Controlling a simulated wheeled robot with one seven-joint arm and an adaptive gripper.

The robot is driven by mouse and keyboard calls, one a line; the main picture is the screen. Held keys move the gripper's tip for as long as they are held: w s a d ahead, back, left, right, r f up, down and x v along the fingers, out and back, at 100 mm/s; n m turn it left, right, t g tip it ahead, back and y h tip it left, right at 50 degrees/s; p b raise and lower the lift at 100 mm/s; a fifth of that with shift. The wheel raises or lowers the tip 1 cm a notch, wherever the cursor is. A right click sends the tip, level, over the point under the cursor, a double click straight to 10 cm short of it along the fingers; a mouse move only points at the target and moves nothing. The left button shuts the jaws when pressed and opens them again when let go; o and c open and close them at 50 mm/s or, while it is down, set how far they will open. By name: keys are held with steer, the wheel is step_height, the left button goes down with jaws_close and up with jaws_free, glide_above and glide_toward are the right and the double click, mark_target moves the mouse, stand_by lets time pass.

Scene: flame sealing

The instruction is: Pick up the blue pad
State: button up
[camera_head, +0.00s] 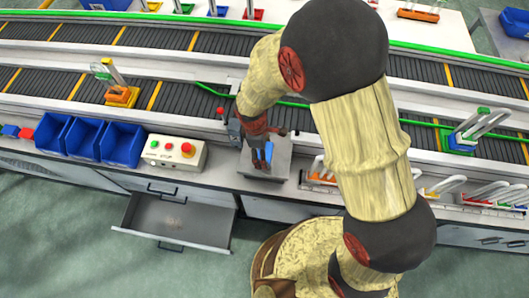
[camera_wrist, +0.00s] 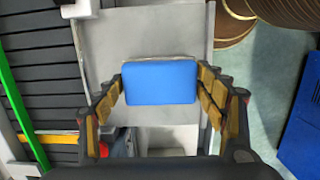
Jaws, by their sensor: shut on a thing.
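The blue pad (camera_wrist: 160,83) is a flat blue block with rounded corners, in the middle of the wrist view. My gripper (camera_wrist: 161,86) is shut on it, with one fingertip against its left edge and one against its right edge. In the head view my gripper (camera_head: 262,156) points down over a grey metal plate (camera_head: 280,158), and only a small blue part of the pad shows between the fingers. The plate also lies behind the pad in the wrist view (camera_wrist: 150,35). I cannot tell whether the pad still touches it.
A control box (camera_head: 175,152) with a red button and blue bins (camera_head: 120,143) stand left of my gripper. A drawer (camera_head: 175,220) is open below. Conveyors (camera_head: 190,98) run behind. An orange-based fixture (camera_head: 318,180) stands close on the right.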

steer(key=s+a+r+p, duration=0.1)
steer(key=s+a+r, duration=0.2)
steer(key=a+r, duration=0.3)
steer(key=s+a+r+p, duration=0.1)
steer(key=s+a+r, duration=0.1)
steer(key=a+r, duration=0.3)
steer(key=shift+s+a+r, duration=0.35)
steer(key=shift+s+a, duration=0.05)
steer(key=shift+a, duration=0.45)
steer(key=o, duration=0.6)
steer(key=shift+w, duration=0.1)
steer(key=c, duration=0.4)
